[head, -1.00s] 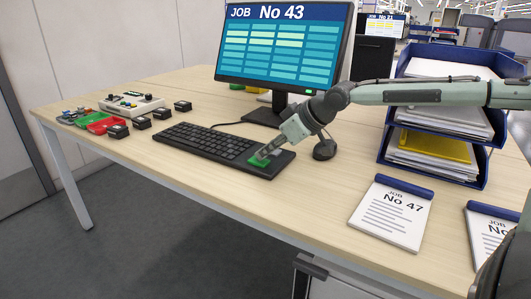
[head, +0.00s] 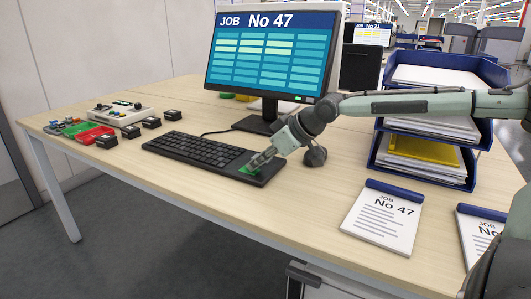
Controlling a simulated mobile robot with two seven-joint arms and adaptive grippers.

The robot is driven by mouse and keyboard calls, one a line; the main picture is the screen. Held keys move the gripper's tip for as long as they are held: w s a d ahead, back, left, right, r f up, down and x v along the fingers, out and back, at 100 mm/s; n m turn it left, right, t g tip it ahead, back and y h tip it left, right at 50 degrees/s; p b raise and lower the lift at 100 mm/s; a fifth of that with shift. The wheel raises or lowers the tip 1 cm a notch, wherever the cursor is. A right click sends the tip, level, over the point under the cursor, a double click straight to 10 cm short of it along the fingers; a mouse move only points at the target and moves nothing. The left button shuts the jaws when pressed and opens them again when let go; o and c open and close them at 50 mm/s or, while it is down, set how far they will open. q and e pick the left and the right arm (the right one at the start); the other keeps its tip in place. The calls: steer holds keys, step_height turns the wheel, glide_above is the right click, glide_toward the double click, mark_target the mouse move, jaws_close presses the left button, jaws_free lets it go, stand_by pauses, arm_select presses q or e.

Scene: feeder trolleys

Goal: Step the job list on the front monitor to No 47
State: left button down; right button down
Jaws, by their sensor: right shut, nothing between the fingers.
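The front monitor (head: 268,62) stands on the desk and reads "JOB No 47" above rows of teal and pale yellow cells. The black keyboard (head: 205,150) lies in front of it, with a green key (head: 247,169) at its right end. My right gripper (head: 256,164) is shut with nothing between its fingers. Its fingertips are at the green key and partly cover it; I cannot tell whether they press it. A notepad (head: 381,219) headed "JOB No 47" lies on the desk at the right. My left gripper is not in view.
Blue stacked trays (head: 476,133) with papers stand at the right. A black mouse (head: 315,156) sits behind my right gripper. Red (head: 93,135) and green bins, small black boxes and a control panel (head: 122,116) are at the left. A second notepad (head: 484,228) is partly hidden. The desk's front middle is clear.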

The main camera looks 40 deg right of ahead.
steer(key=shift+v, duration=3.85)
steer(key=shift+r, duration=0.1)
